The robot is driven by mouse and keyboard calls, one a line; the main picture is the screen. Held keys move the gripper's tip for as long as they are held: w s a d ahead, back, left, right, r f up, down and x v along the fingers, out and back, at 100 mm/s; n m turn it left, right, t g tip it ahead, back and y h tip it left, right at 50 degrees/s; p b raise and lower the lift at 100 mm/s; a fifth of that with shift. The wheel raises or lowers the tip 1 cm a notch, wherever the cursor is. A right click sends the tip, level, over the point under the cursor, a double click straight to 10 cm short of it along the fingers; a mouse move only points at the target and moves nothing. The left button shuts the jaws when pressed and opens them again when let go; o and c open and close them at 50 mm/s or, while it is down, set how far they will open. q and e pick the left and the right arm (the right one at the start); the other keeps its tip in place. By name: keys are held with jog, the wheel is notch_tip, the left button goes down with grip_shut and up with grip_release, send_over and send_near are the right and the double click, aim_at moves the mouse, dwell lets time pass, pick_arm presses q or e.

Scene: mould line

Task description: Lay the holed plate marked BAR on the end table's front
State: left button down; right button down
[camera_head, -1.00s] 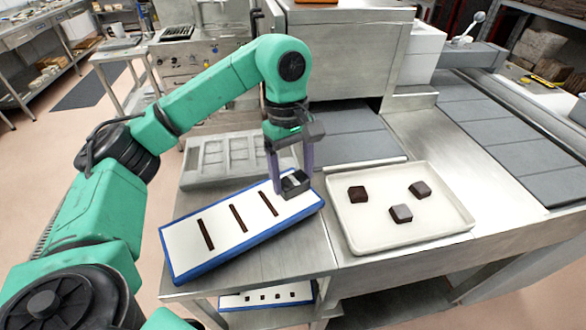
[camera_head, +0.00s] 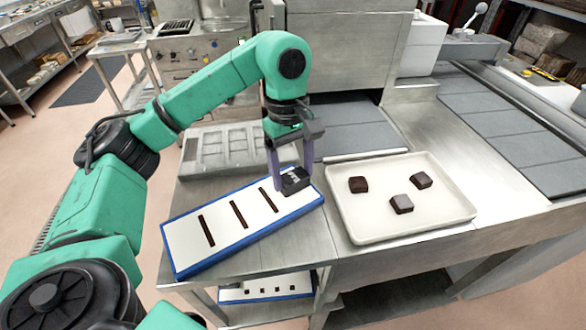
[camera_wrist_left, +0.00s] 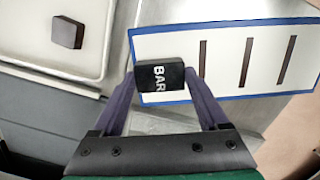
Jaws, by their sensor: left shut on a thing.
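The holed plate (camera_head: 215,246) is a white board with a blue rim and several dark slots. It is over the front of the steel end table (camera_head: 240,272), slanting, its left corner near the table's left edge. I cannot tell whether it lies flat or is slightly raised. A black block (camera_head: 295,181) at its right end reads BAR in the left wrist view (camera_wrist_left: 158,77). My left gripper (camera_head: 293,184) is shut on this block, a finger on either side; it also shows in the left wrist view (camera_wrist_left: 163,84). My right gripper is out of view.
A cream tray (camera_head: 392,238) with three dark pieces stands just right of the plate. A grey moulded tray (camera_head: 225,150) lies behind it. Another blue-rimmed plate (camera_head: 268,288) with small square holes is on the shelf below. A conveyor belt (camera_head: 350,135) is behind.

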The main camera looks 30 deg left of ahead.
pick_arm(q)
grip_release()
jog(key=shift+r, duration=0.25)
jog(key=r, duration=0.3)
jog(key=shift+w+a+r, duration=0.15)
jog(key=shift+w+a, duration=0.05)
notch_tip(320, 180, up, 11)
jog(key=a+p, duration=0.1)
jog(key=p, duration=0.3)
jog(key=shift+w+f, duration=0.2)
jog(key=shift+w, duration=0.1)
